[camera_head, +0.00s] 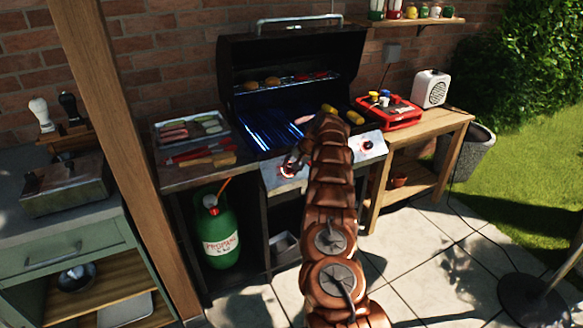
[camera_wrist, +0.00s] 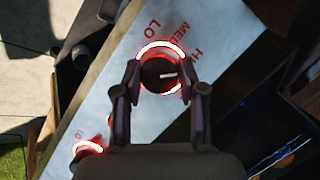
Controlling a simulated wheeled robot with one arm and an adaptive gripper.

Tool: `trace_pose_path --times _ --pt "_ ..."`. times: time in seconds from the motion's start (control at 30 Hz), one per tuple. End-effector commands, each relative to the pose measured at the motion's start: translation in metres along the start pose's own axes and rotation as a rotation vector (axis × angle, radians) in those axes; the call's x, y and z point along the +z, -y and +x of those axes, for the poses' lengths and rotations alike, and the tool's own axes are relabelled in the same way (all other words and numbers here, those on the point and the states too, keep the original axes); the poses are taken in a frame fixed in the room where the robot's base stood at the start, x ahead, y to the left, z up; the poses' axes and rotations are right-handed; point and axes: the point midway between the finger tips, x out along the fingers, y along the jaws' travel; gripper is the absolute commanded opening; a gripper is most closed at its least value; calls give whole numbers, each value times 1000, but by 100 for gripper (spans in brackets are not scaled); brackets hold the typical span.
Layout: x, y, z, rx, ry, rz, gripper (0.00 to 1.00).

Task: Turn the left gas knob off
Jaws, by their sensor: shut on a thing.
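The left gas knob (camera_wrist: 158,75) is dark and round, with a lit red-white ring around it. Its white pointer mark points right in the wrist view, on the side of the printed HI. LO and MED are printed beyond it. My gripper (camera_wrist: 160,85) has one finger on each side of the knob and is shut on it. In the head view my gripper (camera_head: 292,166) is at the left end of the grill's front panel (camera_head: 274,182); the arm hides part of the panel. The right knob (camera_head: 367,145) also glows red; a lit knob shows low in the wrist view (camera_wrist: 88,153).
The grill's lid (camera_head: 290,50) is open, with food on the grates. A tray of food (camera_head: 190,130) and red tongs (camera_head: 190,153) lie left of it. A red case (camera_head: 390,112) stands right. A green propane bottle (camera_head: 218,235) stands below. The paving in front is open.

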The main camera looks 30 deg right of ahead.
Motion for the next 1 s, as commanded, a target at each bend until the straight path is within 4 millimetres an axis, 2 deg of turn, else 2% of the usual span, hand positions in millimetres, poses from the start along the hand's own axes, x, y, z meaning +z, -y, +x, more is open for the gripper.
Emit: trace_pose_path --times 0.6,1.0 --pt "0 -7 3 -211 42 538 6" --pt "0 -7 2 -303 59 767 6"
